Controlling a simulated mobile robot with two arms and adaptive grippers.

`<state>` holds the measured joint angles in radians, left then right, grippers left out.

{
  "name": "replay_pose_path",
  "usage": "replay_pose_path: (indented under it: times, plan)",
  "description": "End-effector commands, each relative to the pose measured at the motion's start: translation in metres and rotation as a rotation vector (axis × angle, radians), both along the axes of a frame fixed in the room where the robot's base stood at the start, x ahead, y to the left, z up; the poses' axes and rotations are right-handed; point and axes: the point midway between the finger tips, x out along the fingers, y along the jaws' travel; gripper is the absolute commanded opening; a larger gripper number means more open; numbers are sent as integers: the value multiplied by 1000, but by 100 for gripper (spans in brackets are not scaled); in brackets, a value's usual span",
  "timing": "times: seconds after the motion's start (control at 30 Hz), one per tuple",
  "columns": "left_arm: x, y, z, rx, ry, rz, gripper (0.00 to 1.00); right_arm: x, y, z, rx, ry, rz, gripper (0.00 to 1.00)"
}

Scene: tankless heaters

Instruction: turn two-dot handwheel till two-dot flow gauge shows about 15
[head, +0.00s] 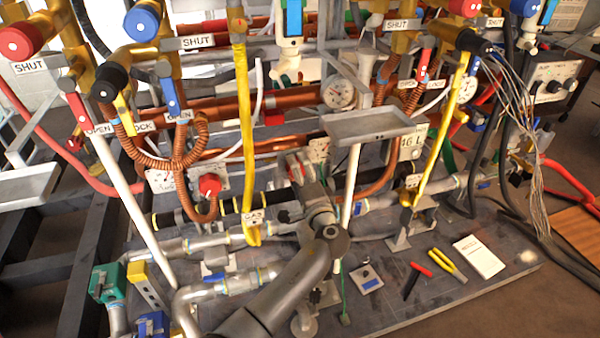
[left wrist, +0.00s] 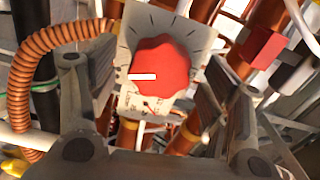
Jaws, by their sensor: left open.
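My left gripper (head: 303,178) is in the middle of the head view, in front of the pipework, its arm rising from the bottom. In the left wrist view the left gripper (left wrist: 165,120) is open. A red lobed handwheel (left wrist: 162,68) with a white pointer mark faces it, ahead of and between the fingers, on a pale plate with dial marks. I cannot tell whether the fingers touch it. No dots are legible on it. A round white gauge (head: 338,93) stands behind the gripper and another gauge (head: 467,90) is at the right. Their readings and dots are too small to tell. My right gripper is not in view.
Another red knob (head: 210,184) sits left of the gripper. Copper hoses (head: 180,150), a yellow strap-like bar (head: 244,130) and a grey tray (head: 368,124) crowd the space. Red and yellow tools (head: 445,262) and a white notepad (head: 479,256) lie on the board at lower right.

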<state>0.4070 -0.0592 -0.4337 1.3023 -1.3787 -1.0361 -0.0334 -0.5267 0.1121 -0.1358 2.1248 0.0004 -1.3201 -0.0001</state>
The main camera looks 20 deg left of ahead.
Motion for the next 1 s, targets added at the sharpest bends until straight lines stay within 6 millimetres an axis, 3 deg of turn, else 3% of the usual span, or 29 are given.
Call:
replay_pose_path:
  times: [0.6, 1.0]
  plan:
    - [-88, -61, -1, -2, 1, -2, 72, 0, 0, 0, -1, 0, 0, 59]
    - [-98, -67, 0, 0, 0, -2, 72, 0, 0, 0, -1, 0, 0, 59]
